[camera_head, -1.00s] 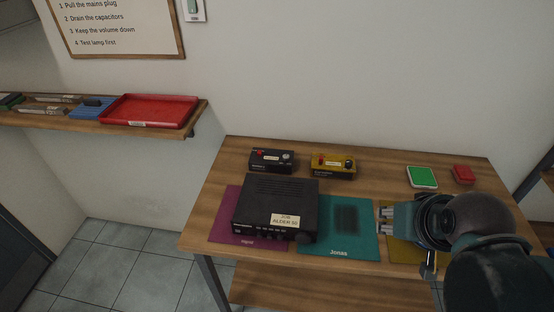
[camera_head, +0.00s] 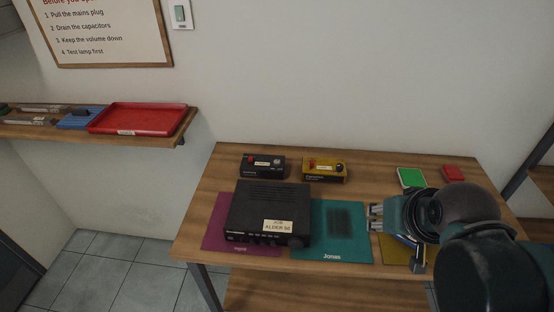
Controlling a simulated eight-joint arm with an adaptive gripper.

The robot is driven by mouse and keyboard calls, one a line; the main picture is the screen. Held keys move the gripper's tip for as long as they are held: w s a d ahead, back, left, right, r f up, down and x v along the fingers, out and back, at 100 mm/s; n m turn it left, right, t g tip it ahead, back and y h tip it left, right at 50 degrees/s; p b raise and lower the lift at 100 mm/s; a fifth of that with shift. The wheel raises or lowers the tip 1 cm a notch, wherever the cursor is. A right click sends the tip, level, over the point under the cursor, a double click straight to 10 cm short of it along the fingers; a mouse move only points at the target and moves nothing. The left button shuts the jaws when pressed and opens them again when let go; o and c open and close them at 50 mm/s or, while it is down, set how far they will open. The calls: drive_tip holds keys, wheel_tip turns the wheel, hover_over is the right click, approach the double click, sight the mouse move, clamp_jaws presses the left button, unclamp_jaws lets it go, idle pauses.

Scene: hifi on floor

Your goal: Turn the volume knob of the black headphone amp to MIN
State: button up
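The black headphone amp (camera_head: 263,165) is a small box at the back left of the table. A silvery knob (camera_head: 277,161) sits on the right of its top and a red part on its left. The printed marks around the knob are too small to read. My gripper (camera_head: 372,218) is over the right part of the table, pointing left, well to the right of and nearer than the amp. Its fingers appear apart with nothing between them.
A yellow box (camera_head: 324,170) stands right of the amp. Green (camera_head: 411,178) and red (camera_head: 453,173) items lie at the back right. A red tray (camera_head: 140,120) is on the wall shelf.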

drive_tip(key=w+a+r+m+g+p, duration=0.25)
drive_tip(key=w+a+r+m, duration=0.2)
drive_tip(key=w, duration=0.65)
drive_tip(key=m+g+p, duration=0.5)
drive_tip(key=m+p, duration=0.2)
drive_tip(key=m, duration=0.2)
hover_over(277, 161)
drive_tip(key=shift+n+t, duration=0.25)
wheel_tip(277, 161, down, 11)
drive_tip(key=shift+r, duration=0.1)
drive_tip(key=shift+f, duration=3.95)
